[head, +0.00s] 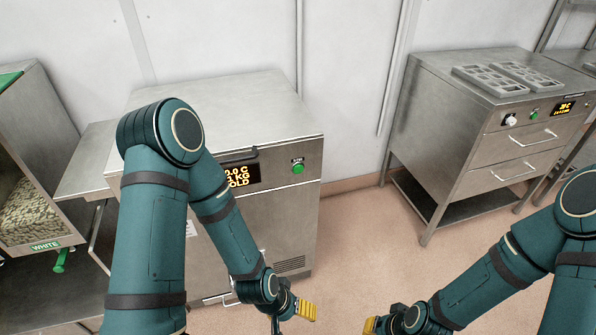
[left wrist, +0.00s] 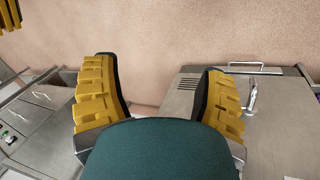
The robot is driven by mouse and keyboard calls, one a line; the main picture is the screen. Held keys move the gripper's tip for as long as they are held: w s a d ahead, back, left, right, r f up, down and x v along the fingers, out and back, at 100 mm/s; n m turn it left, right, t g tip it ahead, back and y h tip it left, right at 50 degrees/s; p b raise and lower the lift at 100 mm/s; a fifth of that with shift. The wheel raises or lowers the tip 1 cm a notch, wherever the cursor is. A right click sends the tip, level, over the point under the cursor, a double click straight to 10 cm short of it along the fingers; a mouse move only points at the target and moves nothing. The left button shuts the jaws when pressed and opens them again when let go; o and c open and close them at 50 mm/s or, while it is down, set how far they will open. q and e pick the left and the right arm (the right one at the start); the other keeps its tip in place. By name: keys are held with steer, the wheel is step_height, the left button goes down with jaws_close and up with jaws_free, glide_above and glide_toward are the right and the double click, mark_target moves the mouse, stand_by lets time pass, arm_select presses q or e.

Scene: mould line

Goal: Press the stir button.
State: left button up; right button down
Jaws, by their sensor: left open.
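A round green button (head: 298,168) sits on the upper right front of a steel machine (head: 285,112), under a small label too small to read surely. A display (head: 240,176) with orange text is left of it, partly hidden by my left arm. My left gripper (head: 303,311) is low in front of the machine, well below the button and apart from it. In the left wrist view its yellow fingers (left wrist: 160,78) are spread with nothing between them. My right gripper (head: 371,325) shows only partly at the bottom edge; its opening cannot be made out.
A second steel unit (head: 470,150) with drawers, another green button (head: 533,115) and grey moulds (head: 508,80) on top stands at the right. A bin of pale pieces (head: 30,215) with a green tap (head: 61,260) is at the left. Floor (head: 365,235) between the units is clear.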

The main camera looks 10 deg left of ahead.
arm_select(q)
jaws_close()
stand_by(1.2)
